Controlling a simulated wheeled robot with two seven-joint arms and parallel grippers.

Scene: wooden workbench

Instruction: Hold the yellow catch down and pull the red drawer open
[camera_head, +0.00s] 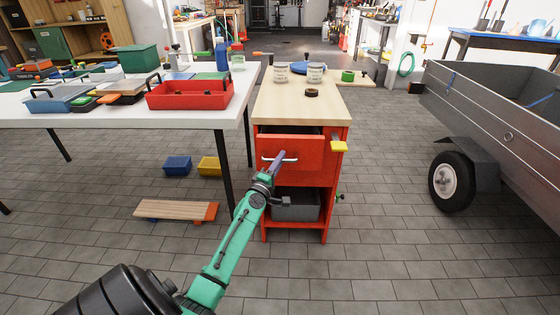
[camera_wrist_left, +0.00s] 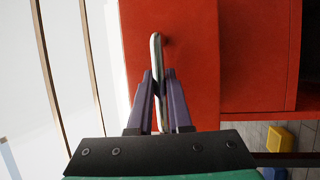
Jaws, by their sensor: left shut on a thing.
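The red drawer (camera_head: 305,150) is in the upper part of the red cabinet, and a dark gap shows above its front, so it stands partly open. Its pale bar handle (camera_head: 270,158) runs across the front. My left gripper (camera_head: 277,162) is at the handle. In the left wrist view the two purple fingers of my left gripper (camera_wrist_left: 158,78) are shut on the handle (camera_wrist_left: 156,48), one on each side, in front of the red drawer front (camera_wrist_left: 190,60). The yellow catch (camera_head: 339,146) is at the cabinet's right edge, with nothing touching it. My right gripper is out of view.
On the wooden cabinet top (camera_head: 300,108) stand two pale cans and a dark ring. A grey box (camera_head: 295,207) sits in the shelf below. A white table (camera_head: 120,115) with a red tray (camera_head: 190,95) is at left. A grey trailer (camera_head: 490,110) is at right. Floor in front is clear.

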